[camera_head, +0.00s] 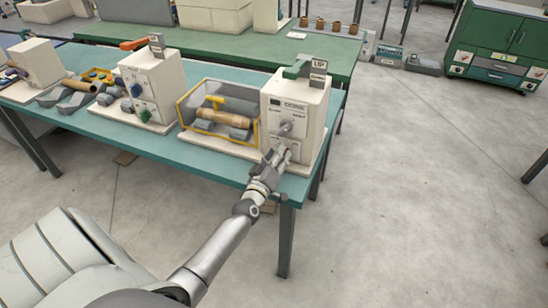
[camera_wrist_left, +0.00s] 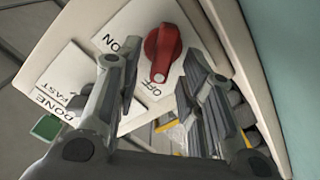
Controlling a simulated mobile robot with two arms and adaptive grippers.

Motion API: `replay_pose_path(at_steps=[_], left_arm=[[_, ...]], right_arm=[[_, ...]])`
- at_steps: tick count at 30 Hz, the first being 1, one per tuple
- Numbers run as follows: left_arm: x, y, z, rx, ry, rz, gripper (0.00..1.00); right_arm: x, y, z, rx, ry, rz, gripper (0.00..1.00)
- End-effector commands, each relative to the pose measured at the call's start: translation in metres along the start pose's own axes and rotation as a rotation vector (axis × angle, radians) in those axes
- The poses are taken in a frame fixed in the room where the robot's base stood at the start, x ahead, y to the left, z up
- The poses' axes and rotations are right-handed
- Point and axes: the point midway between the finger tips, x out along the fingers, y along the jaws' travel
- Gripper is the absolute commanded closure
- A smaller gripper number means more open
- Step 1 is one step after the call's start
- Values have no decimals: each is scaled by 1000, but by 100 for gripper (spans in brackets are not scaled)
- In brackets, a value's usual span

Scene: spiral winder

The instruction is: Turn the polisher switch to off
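The switch is a red knob (camera_wrist_left: 162,52) on a pale plate marked ON and OFF in the left wrist view. Its lower end, with a small pale mark, is near OFF. My left gripper (camera_head: 279,153) is at the front of the white machine (camera_head: 293,102) at the table's right end. In the left wrist view the left gripper (camera_wrist_left: 155,72) is open, with its fingers on either side of the knob and a gap at each side. I cannot tell how far the tips are from the plate. In the head view the gripper hides the knob. My right gripper is not in view.
Another white machine (camera_head: 153,87) stands farther left on the teal table (camera_head: 180,152). Open floor (camera_head: 430,200) lies to the right.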

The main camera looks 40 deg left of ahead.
Motion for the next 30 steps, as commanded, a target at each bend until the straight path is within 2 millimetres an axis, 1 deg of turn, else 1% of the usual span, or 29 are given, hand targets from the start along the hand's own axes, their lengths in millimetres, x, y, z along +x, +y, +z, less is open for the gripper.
replay_pose_path(at_steps=[5,12,18,21,24,30], left_arm=[[-21,-1,2,-1,-2,-2,64],[-69,-1,1,1,-3,-2,64],[-102,-1,1,0,-2,-2,64],[-111,-1,1,0,-2,-2,64],[-116,0,1,-1,-1,-1,64],[-119,0,1,-1,-1,-1,64]], right_arm=[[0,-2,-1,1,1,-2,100],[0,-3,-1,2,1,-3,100],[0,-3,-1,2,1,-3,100],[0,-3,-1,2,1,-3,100],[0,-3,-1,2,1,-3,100],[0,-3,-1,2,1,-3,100]])
